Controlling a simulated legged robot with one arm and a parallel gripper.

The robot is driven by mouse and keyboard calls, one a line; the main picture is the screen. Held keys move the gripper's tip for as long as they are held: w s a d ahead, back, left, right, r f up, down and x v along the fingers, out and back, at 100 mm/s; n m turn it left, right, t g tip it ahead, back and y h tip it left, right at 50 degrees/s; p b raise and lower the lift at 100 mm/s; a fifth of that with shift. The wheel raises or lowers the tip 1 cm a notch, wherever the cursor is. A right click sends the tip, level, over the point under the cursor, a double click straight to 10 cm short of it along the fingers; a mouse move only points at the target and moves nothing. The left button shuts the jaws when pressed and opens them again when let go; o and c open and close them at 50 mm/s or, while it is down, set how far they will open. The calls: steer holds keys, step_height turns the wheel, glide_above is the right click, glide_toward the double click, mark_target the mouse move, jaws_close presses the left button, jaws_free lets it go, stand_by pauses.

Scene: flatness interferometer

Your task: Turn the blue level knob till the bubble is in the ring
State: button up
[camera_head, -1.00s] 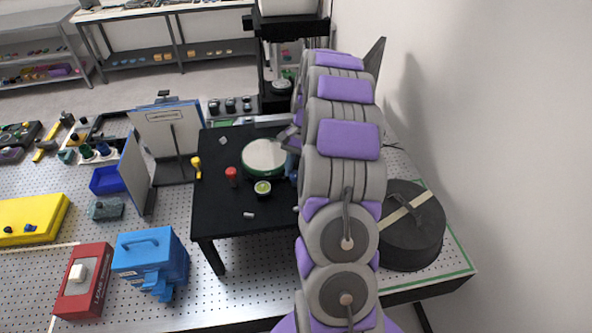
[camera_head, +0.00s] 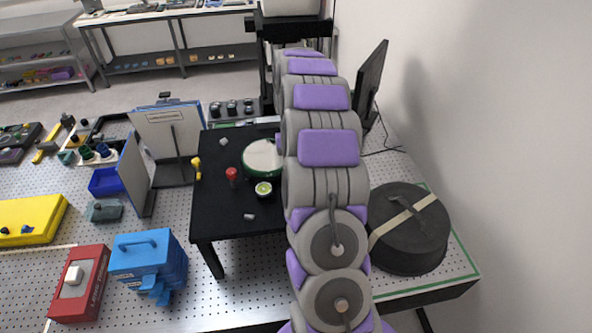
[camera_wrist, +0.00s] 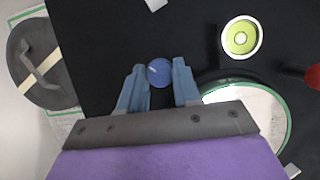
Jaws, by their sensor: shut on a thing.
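The blue level knob (camera_wrist: 159,71) is a round blue cap in the wrist view. My gripper (camera_wrist: 159,76) has its two blue fingers on either side of it and is shut on it. In the head view my arm hides both the gripper and the knob. The bubble level (camera_head: 263,189) is a small yellow-green disc with a pale rim on the black table. It also shows in the wrist view (camera_wrist: 241,38), with a ring mark on it. I cannot tell clearly where the bubble lies against the ring.
A round glass plate with a green rim (camera_head: 262,158) lies beside the level. A dark round case (camera_head: 408,245) is right of my arm.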

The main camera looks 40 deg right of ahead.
stand_by(0.4)
steer(key=o, duration=1)
steer(key=shift+w+d, duration=0.1)
steer(key=p+v, duration=0.5)
steer(key=v, duration=0.7)
